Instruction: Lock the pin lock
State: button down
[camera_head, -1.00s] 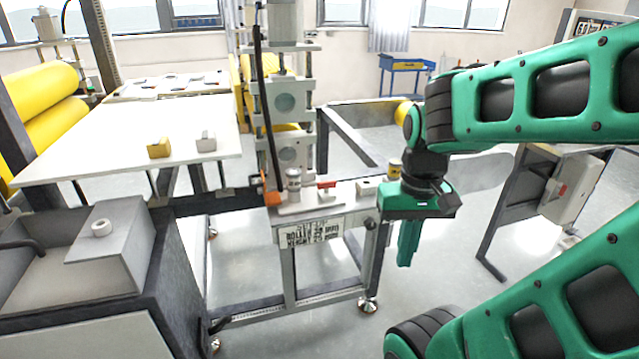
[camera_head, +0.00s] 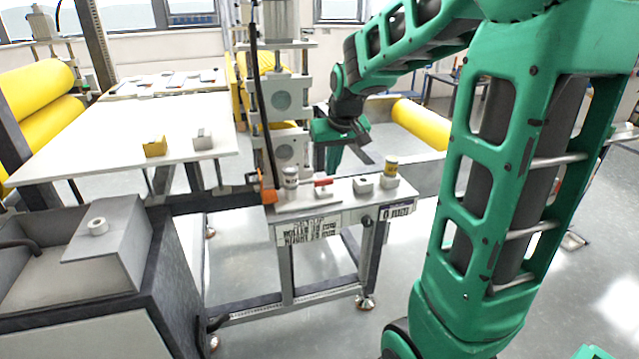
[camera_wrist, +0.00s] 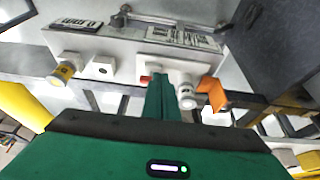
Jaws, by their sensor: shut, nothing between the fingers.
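My gripper (camera_head: 332,160) is green and its fingers are shut and empty. It hangs fingers-down above and behind the small machine table (camera_head: 345,208), apart from the parts on it as far as I can tell. A small red-handled part (camera_head: 323,182) on a white block sits on the table top below it; I cannot tell for sure if this is the pin lock. In the wrist view, the shut fingers (camera_wrist: 160,82) partly cover this block, with the red bit (camera_wrist: 145,79) showing at their left. An orange part (camera_head: 268,188) stands at the table's left end.
A white cylinder (camera_head: 291,180) stands left of the red part. A grey block (camera_head: 363,184) and a yellow-banded cylinder (camera_head: 391,171) stand to its right. The upright press column (camera_head: 283,95) rises beside my gripper. A white board (camera_head: 100,150) lies at the left.

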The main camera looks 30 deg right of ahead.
aim_at(324, 182)
jog(key=shift+w+f, duration=0.1)
jog(key=x, duration=0.9)
jog(key=w, duration=0.2)
jog(key=shift+w+d+f, duration=0.4)
jog(key=shift+w+d, duration=0.2)
jog(key=shift+w, duration=0.45)
